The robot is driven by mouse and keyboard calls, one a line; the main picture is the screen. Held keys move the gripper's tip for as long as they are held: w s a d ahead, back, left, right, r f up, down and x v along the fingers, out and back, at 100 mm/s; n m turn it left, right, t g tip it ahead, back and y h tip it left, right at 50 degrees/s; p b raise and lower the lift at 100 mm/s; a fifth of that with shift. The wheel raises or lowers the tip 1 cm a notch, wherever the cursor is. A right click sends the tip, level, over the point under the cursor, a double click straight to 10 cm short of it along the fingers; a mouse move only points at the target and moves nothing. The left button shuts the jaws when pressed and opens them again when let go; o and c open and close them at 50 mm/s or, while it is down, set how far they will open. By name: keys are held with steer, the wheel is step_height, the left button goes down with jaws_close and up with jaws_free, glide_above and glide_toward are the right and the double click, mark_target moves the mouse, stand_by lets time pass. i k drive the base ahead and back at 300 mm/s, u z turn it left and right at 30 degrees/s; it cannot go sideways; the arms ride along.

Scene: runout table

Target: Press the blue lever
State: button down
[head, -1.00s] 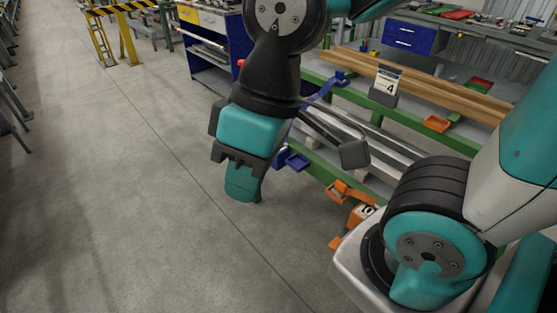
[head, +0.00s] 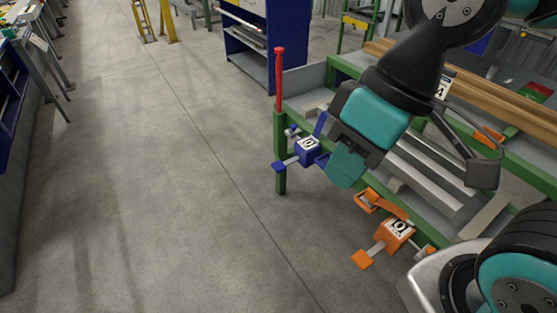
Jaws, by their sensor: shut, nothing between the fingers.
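The blue lever (head: 308,150) is a blue block with a white "0" label at the near left corner of the green table frame. A blue tab (head: 279,166) sticks out to its left, and a blue bar (head: 321,124) rises behind it, partly hidden by my gripper. My gripper (head: 346,167), teal and black, is shut and empty. Its tip shows just right of the blue block in the picture. I see no clear contact, and the depth gap between them cannot be told.
A red upright handle (head: 279,78) stands at the table's corner post. An orange lever block (head: 395,234) with its tab (head: 362,259) sits farther right on the frame. Timber (head: 525,102) lies along the table. The grey floor at left is clear.

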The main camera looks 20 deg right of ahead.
mark_target(278, 166)
steer(key=i, duration=0.95)
steer(key=z, duration=0.05)
